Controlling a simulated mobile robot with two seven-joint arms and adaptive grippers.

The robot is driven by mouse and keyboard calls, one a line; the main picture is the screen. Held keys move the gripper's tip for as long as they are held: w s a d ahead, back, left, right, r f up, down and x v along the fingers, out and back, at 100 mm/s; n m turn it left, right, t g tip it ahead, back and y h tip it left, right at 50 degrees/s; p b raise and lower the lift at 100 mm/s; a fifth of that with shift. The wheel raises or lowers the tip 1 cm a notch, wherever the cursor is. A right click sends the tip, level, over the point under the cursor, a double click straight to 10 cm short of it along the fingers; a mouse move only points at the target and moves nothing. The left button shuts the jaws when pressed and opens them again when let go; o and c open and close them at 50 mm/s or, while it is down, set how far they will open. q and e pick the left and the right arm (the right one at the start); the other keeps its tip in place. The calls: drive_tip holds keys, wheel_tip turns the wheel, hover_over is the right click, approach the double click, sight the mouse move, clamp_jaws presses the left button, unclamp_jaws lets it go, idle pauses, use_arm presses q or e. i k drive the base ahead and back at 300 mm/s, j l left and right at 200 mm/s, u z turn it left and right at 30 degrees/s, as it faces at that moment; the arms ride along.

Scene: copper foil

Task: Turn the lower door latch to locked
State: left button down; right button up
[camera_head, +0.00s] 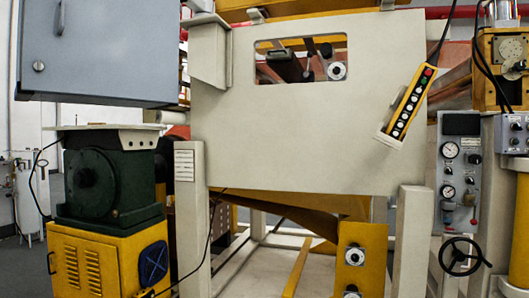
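A grey cabinet (110,50) hangs at the upper left, its door facing me and shut as far as I can see. A small round metal latch (38,65) sits low on the left side of this door. Its turn position is too small to tell. A dark handle (60,18) is above it, near the top edge of the picture. No second latch can be told apart. Neither of my grippers is in view.
Below the cabinet stands a dark green machine (105,180) on a yellow base (100,260). A large cream panel (300,130) fills the middle, with a yellow button pendant (409,105) on its right. A gauge panel (460,170) and black handwheel (460,256) are at right.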

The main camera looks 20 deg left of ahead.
sight(39, 66)
drive_tip(key=u, duration=1.55)
